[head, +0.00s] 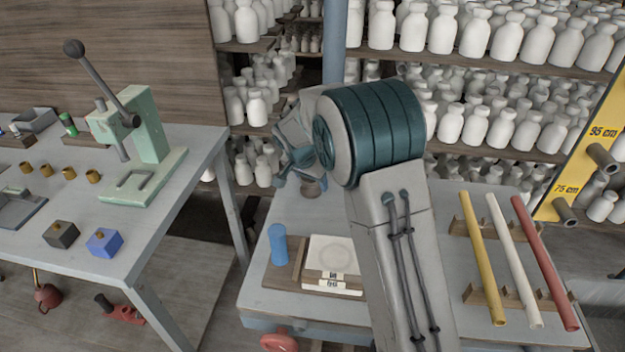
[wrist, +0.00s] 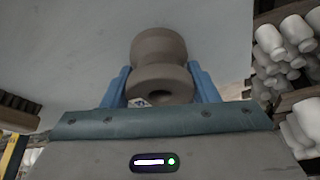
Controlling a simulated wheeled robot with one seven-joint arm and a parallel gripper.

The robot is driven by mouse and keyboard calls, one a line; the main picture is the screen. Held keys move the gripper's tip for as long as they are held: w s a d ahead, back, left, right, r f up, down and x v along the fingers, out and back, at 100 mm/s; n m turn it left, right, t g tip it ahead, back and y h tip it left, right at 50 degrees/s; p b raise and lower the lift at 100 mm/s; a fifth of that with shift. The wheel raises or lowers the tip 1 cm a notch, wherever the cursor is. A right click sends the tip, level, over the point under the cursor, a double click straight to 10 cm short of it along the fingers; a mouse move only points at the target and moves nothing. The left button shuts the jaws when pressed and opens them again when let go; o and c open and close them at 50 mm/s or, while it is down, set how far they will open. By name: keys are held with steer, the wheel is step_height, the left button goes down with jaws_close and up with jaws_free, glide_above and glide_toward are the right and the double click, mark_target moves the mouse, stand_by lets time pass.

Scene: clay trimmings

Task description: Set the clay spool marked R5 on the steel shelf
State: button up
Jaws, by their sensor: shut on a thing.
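My gripper (wrist: 160,88) is shut on a grey-brown clay spool (wrist: 158,62), with one blue finger on each side of its narrow middle. In the wrist view a small pale label shows low on the spool, too small and covered to read. In the head view the spool (head: 313,187) shows only in part, beneath my gripper (head: 298,165), over the far left part of the grey table. My arm hides much around it. I cannot pick out a steel shelf for certain; the rack behind has wooden boards (head: 250,46) and a blue-grey post.
The grey table holds a blue cylinder (head: 278,244), a white scale (head: 331,254) and yellow, white and red rods (head: 513,258) on wooden rests. White bottles (head: 507,42) crowd the rack. A green lever press (head: 150,155) stands on the left bench. A yellow height gauge (head: 597,130) is at right.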

steer(key=o, duration=1.2)
steer(key=shift+c, duration=0.2)
steer(key=shift+s+a+r, duration=0.1)
steer(key=shift+a+r, duration=0.05)
steer(key=shift+r, duration=0.35)
steer(key=v, duration=1.1)
steer(key=s+d+r+n+y, duration=0.1)
steer(key=s+d+r+n, duration=0.15)
steer(key=s+d, duration=0.9)
steer(key=s+d+f+n, duration=0.1)
steer(key=s+f+n, duration=0.1)
steer(key=s, duration=0.7)
steer(key=s+d+f+n+g+y, duration=0.1)
steer(key=s+d+f+n, duration=0.1)
steer(key=s, duration=0.7)
steer(key=shift+s+y+p, duration=0.3)
steer(key=shift+s, duration=0.1)
steer(key=shift+r, duration=0.1)
